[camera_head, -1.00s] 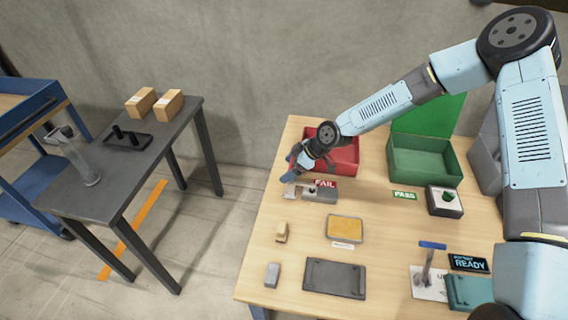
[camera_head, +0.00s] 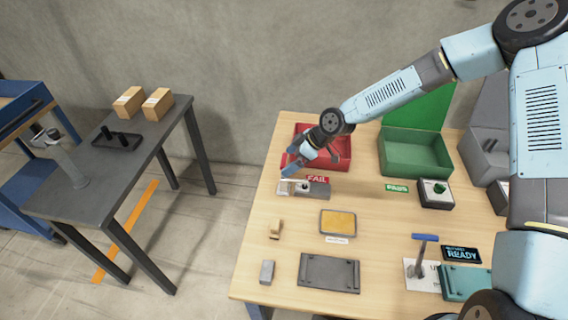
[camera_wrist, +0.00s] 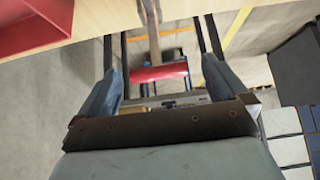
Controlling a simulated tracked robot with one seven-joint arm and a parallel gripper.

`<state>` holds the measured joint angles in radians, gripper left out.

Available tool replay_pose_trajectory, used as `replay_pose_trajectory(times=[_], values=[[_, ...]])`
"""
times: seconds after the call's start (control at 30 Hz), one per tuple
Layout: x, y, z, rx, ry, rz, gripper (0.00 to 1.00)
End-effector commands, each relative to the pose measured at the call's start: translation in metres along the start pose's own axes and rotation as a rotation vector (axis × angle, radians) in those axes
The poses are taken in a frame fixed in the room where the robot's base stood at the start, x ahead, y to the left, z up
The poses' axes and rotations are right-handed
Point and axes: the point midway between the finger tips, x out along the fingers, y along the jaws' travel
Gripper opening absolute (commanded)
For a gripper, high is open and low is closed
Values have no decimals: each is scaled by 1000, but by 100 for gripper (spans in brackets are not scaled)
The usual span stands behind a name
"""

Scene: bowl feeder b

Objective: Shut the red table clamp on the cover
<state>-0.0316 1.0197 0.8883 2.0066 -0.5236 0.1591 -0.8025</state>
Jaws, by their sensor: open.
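The red table clamp shows in the wrist view as a red handle (camera_wrist: 160,72) on a narrow tan-grey bar. The handle lies crosswise between my two open fingers, with space on both sides. In the head view my gripper (camera_head: 290,172) is low at the back left of the table, just in front of the red bin. Below it is a low grey fixture (camera_head: 318,190) with a pale end, by the FAIL label. The red handle is hidden by my gripper in the head view. I cannot tell which part is the cover.
The red bin (camera_head: 340,152) stands close behind my gripper. An open green box (camera_head: 415,155) and a push-button box (camera_head: 436,195) are to the right. A yellow-topped tray (camera_head: 338,222) and a dark plate (camera_head: 328,272) lie nearer.

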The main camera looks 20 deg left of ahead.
Motion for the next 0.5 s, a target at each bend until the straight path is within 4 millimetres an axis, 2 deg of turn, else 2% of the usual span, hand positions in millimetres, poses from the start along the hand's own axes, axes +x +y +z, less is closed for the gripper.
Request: replay_pose_trajectory(times=[0.2, 0.5], values=[[-40, 1, 0, 1, 1, 5, 100], [-81, 0, 1, 1, 1, 5, 100]])
